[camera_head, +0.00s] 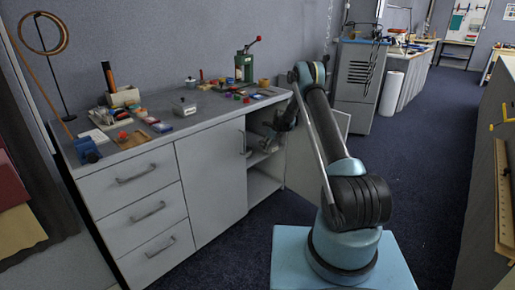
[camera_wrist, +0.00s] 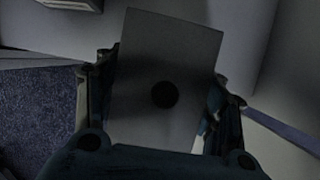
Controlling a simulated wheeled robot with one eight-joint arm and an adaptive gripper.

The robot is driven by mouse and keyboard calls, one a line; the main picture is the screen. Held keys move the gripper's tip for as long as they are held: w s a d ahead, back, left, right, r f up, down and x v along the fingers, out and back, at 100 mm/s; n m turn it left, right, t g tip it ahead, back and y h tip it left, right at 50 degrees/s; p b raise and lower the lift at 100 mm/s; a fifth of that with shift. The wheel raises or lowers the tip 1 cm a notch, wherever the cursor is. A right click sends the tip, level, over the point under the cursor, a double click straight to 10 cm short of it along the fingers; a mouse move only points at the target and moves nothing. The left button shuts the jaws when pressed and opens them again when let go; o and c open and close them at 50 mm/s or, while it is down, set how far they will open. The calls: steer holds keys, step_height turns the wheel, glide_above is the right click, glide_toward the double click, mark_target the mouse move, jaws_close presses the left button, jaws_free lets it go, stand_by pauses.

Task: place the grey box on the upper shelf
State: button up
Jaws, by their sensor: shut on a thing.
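My gripper (camera_wrist: 158,88) is shut on the grey box (camera_wrist: 165,55), a flat-faced grey block with a dark round spot. The fingers stand on either side of it. In the head view my gripper (camera_head: 272,134) reaches into the open compartment of the grey cabinet (camera_head: 216,178), at about shelf height. The upper shelf (camera_head: 256,157) shows partly inside, above the lower floor of the compartment. The box is hard to make out in the head view. I cannot tell whether it touches the shelf.
The cabinet door (camera_head: 303,165) stands open to the right of the compartment. The cabinet top (camera_head: 165,142) carries tools, small boxes and a green press (camera_head: 243,67). A grey machine (camera_head: 358,80) stands behind. Dark blue carpet (camera_head: 420,150) is clear to the right.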

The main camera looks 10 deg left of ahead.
steer(key=w+a, duration=0.4)
steer(key=a, duration=0.1)
steer(key=w+a, duration=0.2)
steer(key=shift+a, duration=0.3)
steer(key=shift+w+a+f, duration=0.1)
steer(key=shift+a, duration=0.15)
steer(key=shift+f, duration=1.65)
steer(key=o, duration=1.2)
